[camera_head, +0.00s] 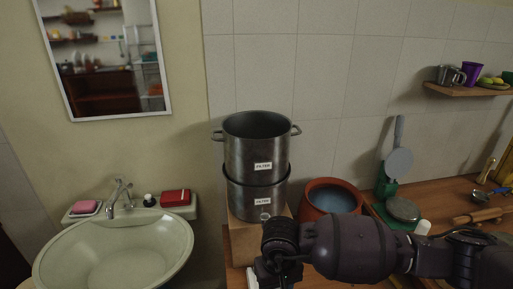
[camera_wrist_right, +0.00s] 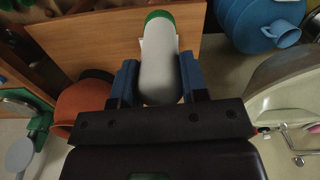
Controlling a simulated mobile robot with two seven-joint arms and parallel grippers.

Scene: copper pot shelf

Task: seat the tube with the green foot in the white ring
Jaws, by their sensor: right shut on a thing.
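My right gripper (camera_wrist_right: 158,74) has blue fingers, shut on the two sides of a pale grey-white tube (camera_wrist_right: 160,62). The tube's green foot (camera_wrist_right: 159,15) points away from the gripper, at the top of the right wrist view. In the head view the right gripper (camera_head: 274,272) is at the bottom centre, and the arm hides most of what it holds. A white patch (camera_wrist_right: 144,43) shows beside the tube, partly hidden by it; I cannot tell whether it is the white ring. My left gripper is out of view.
Two stacked metal pots (camera_head: 256,160) stand on a wooden box (camera_head: 243,240) behind the gripper. A terracotta pot (camera_head: 313,213) stands close on their right. A sink (camera_head: 120,255) is at the left. A wooden counter (camera_head: 450,200) with kitchenware runs along the right.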

